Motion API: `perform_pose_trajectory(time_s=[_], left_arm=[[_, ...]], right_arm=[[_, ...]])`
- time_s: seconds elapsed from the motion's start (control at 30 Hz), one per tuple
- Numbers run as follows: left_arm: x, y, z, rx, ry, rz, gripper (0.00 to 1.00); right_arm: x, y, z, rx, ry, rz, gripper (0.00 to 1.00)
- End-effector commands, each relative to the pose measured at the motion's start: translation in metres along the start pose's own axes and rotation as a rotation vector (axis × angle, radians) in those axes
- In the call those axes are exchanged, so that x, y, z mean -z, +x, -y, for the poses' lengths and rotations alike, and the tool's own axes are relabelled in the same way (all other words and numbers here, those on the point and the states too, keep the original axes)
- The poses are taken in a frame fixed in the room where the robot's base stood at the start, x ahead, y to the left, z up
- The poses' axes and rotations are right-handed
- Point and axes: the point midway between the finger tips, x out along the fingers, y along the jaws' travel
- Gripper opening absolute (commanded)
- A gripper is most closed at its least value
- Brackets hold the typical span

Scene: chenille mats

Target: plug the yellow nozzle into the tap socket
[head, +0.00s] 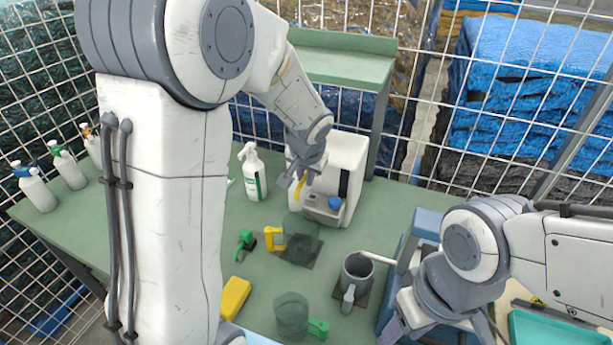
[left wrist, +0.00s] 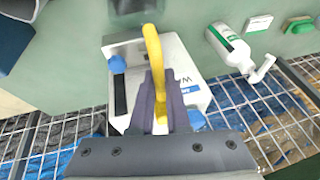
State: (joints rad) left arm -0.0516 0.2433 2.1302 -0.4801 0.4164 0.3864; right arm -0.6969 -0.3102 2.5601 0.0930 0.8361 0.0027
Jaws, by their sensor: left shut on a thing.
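My left gripper (head: 306,180) is shut on the yellow nozzle (head: 297,190) and holds it up in front of the white machine (head: 346,152). In the left wrist view the curved nozzle (left wrist: 152,48) sticks out from between the two dark fingers (left wrist: 160,100), over the machine's white casing (left wrist: 182,62). A round blue part (head: 335,202) is on the machine's front, and a blue part also shows in the wrist view (left wrist: 117,65). I cannot make out the tap socket for certain. My right gripper (head: 405,322) is low on the right; its jaw opening is unclear.
A white spray bottle (head: 253,174) stands left of the machine. A dark see-through jug (head: 300,236), a yellow item (head: 274,239), a grey mug (head: 356,275) and a green-handled jug (head: 292,314) stand nearer. A wire fence (head: 420,100) runs behind the green table (head: 385,212).

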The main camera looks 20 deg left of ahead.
Motion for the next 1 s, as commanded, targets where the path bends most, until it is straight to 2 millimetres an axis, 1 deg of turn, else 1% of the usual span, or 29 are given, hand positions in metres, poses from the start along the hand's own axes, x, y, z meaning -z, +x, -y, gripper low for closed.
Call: perform_pose_trajectory(time_s=[0.03, 0.5, 0.67, 1.0], left_arm=[[-0.002, 0.006, -0.001, 0.000, 0.000, 0.000, 0.00], [-0.018, 0.046, -0.010, 0.000, 0.001, 0.000, 0.00], [-0.021, 0.052, -0.011, 0.000, 0.001, 0.000, 0.00], [-0.020, 0.051, -0.011, 0.000, 0.001, 0.000, 0.00]], right_arm=[[0.000, 0.006, -0.001, 0.000, 0.000, 0.000, 0.50], [-0.003, 0.050, -0.004, 0.000, -0.003, 0.000, 0.50], [-0.003, 0.056, -0.004, 0.000, -0.003, 0.000, 0.50], [-0.003, 0.056, -0.004, 0.000, -0.003, 0.000, 0.50]])
